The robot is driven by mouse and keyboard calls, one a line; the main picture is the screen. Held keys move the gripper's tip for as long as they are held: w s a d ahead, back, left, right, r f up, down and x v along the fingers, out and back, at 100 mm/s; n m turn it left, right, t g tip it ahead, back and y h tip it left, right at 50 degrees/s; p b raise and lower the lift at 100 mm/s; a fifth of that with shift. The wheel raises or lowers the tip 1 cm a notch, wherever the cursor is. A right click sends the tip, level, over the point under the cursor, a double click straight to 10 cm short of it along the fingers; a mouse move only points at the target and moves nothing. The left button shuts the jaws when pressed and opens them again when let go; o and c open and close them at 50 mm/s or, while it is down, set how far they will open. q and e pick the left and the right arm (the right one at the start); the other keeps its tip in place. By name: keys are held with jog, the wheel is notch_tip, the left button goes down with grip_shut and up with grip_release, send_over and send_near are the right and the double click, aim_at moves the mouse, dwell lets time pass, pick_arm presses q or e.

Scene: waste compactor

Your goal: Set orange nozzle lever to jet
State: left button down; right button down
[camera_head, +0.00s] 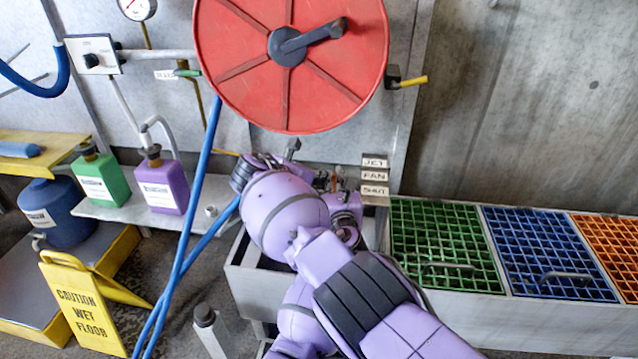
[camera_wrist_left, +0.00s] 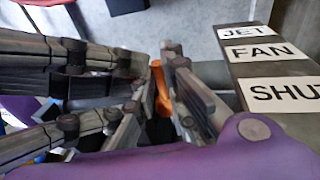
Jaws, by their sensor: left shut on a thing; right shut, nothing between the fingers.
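The orange lever (camera_wrist_left: 160,92) shows as a narrow strip in the left wrist view, between the fingers of my left gripper (camera_wrist_left: 164,82). The gripper is shut on it, and the fingers hide most of the lever. Right of it stands a label post with JET (camera_wrist_left: 250,31), FAN (camera_wrist_left: 268,52) and SHUT (camera_wrist_left: 285,94), from top to bottom. The same labels show in the head view, with JET (camera_head: 375,162) on top. I cannot tell which label the lever points to. In the head view my purple arm and hand cover the nozzle area. My right gripper cannot be made out.
A red hose reel (camera_head: 340,60) hangs above the hand, with a blue hose (camera_head: 190,225) running down at its left. Green (camera_head: 440,215) and blue (camera_head: 550,225) grated bins stand right of the arm. Bottles and a yellow wet-floor sign (camera_head: 82,300) stand left.

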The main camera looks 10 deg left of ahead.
jog(key=shift+w+d+r, duration=0.15)
jog(key=shift+w, duration=0.3)
jog(key=shift+w+d, duration=0.1)
pick_arm(q)
jog(key=c, duration=1.8)
grip_release()
jog(key=shift+a, duration=0.1)
pick_arm(e)
jog(key=shift+d, duration=0.1)
pick_arm(q)
jog(key=shift+s, duration=0.1)
